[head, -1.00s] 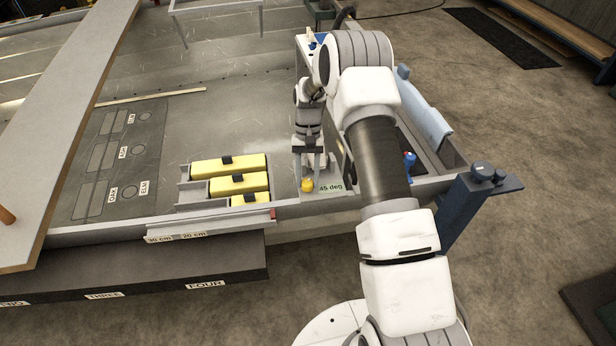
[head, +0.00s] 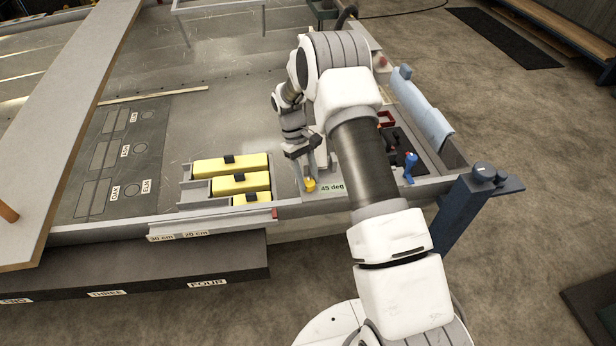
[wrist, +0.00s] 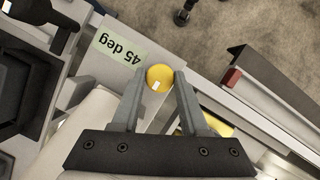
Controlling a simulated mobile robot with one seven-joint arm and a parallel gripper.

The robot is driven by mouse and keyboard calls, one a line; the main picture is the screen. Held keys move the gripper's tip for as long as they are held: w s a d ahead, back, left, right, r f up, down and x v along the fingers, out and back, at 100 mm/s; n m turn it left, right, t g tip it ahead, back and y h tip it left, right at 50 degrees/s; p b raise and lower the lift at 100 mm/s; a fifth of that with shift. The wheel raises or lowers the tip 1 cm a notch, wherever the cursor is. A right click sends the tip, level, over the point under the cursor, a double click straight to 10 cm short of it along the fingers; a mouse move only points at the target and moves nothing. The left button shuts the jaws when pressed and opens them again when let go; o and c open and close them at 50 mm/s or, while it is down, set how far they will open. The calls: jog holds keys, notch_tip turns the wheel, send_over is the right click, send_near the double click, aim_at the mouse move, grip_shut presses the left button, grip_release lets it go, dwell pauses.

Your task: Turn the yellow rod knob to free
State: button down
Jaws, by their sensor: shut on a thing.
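The yellow rod knob (head: 310,184) is a small round knob at the front edge of the hull, just left of a pale green "45 deg" label (head: 332,188). In the wrist view the knob (wrist: 160,77) sits between the two grey fingertips, with the label (wrist: 121,47) to its upper left. My gripper (head: 306,178) reaches down to the knob from above and is shut on it. In the wrist view my gripper (wrist: 158,84) touches the knob on both sides. A small white mark shows on the knob's lower side. What the knob is mounted on is mostly hidden.
Yellow blocks (head: 230,166) with black grips lie in a grey rack left of the knob. A blue-topped handle (head: 410,162) and a red tray (head: 386,119) are to the right, past my arm. A long plank (head: 60,120) crosses the left side.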

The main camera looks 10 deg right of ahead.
dwell(0.4)
jog(key=shift+c, duration=2.1)
grip_release()
jog(key=p+v, duration=0.2)
jog(key=v, duration=1.5)
jog(key=shift+w+r+p, duration=0.15)
jog(key=shift+w+p, duration=0.05)
jog(key=shift+p, duration=0.15)
jog(key=shift+r, duration=0.1)
jog(key=s+d+r+m+t+p, duration=0.15)
jog(key=s+r, duration=0.25)
jog(key=r, duration=0.5)
jog(key=s+r+t+y+p, duration=0.1)
jog(key=s+r+t+p, duration=0.1)
jog(key=s+r, duration=0.45)
jog(key=s+r+m+t+p, duration=0.1)
jog(key=s+r, duration=0.2)
jog(key=r, duration=0.7)
jog(key=s+r+m+t+p, duration=0.1)
jog(key=s+r+t+p, duration=0.1)
jog(key=s, duration=0.8)
jog(key=s+d+r+m+t+p, duration=0.1)
jog(key=s+r+t+p, duration=0.2)
jog(key=s, duration=0.7)
jog(key=shift+s+d+y, duration=0.2)
jog(key=shift+y, duration=0.2)
